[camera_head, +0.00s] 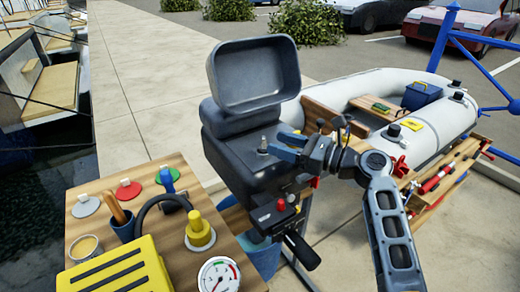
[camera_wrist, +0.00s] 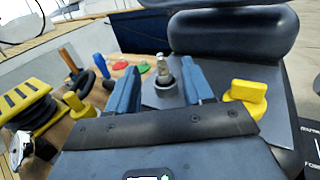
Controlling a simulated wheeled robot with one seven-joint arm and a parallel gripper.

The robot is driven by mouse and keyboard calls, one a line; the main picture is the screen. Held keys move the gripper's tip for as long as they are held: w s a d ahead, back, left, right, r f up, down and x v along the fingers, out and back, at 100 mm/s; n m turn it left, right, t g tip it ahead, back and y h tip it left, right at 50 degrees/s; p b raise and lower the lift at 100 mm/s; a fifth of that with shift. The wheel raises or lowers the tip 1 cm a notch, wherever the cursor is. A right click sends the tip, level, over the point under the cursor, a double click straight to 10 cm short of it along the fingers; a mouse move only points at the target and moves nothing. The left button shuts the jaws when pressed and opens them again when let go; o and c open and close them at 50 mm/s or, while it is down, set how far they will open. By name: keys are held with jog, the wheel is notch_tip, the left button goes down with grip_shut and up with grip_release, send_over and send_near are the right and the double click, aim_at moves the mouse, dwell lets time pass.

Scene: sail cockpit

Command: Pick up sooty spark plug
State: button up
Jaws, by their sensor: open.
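A small spark plug (camera_head: 263,144) stands upright in the top of the dark outboard motor (camera_head: 225,120). In the wrist view the plug (camera_wrist: 162,66) shows a pale, metallic upper part above a dark round base. I cannot make out soot at this size. My gripper (camera_head: 284,147) is at the right of the plug in the head view, with its blue fingers pointing toward it. In the wrist view the fingers are spread, one at each side of the plug, and the plug appears beyond the fingertips. The gripper holds nothing.
The raised motor cowl (camera_head: 256,75) stands behind the plug. A yellow knob (camera_wrist: 247,97) is right of the fingers in the wrist view. An inflatable boat (camera_head: 385,90) lies at right.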

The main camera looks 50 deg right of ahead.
aim_at(264, 140)
jog(key=x, duration=0.5)
jog(key=shift+w+f, duration=0.15)
jog(key=shift+f, duration=0.15)
grip_shut()
